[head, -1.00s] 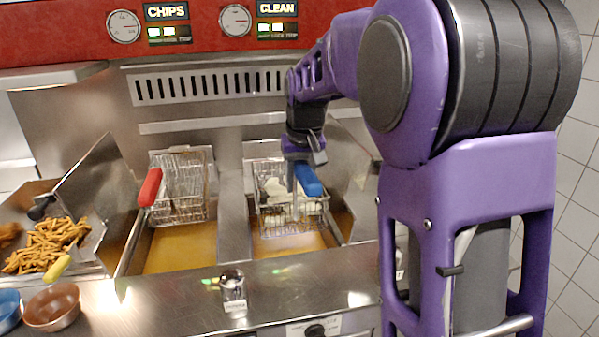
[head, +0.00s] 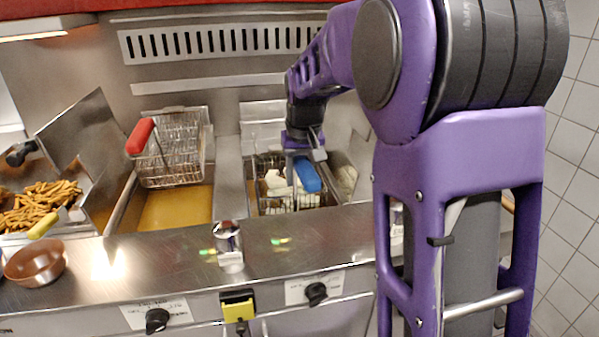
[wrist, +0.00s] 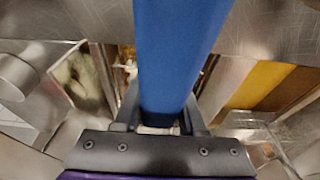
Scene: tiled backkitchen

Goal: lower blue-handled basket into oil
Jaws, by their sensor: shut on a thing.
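The blue-handled basket (head: 290,201) is a wire basket with pale food in it, low inside the right fryer vat. Its blue handle (head: 307,175) sticks up and also fills the middle of the wrist view (wrist: 180,50). My gripper (head: 303,152) is shut on this handle from above, with a dark finger on each side of it in the wrist view (wrist: 165,115). The front rim of the vat hides the basket's lower part, and I cannot tell how deep it sits in the oil.
A red-handled basket (head: 170,148) hangs above golden oil (head: 176,208) in the left vat. Fries (head: 40,200) lie in a tray at the left. A small shaker (head: 228,245) and a brown bowl (head: 37,261) stand on the steel front ledge (head: 170,268).

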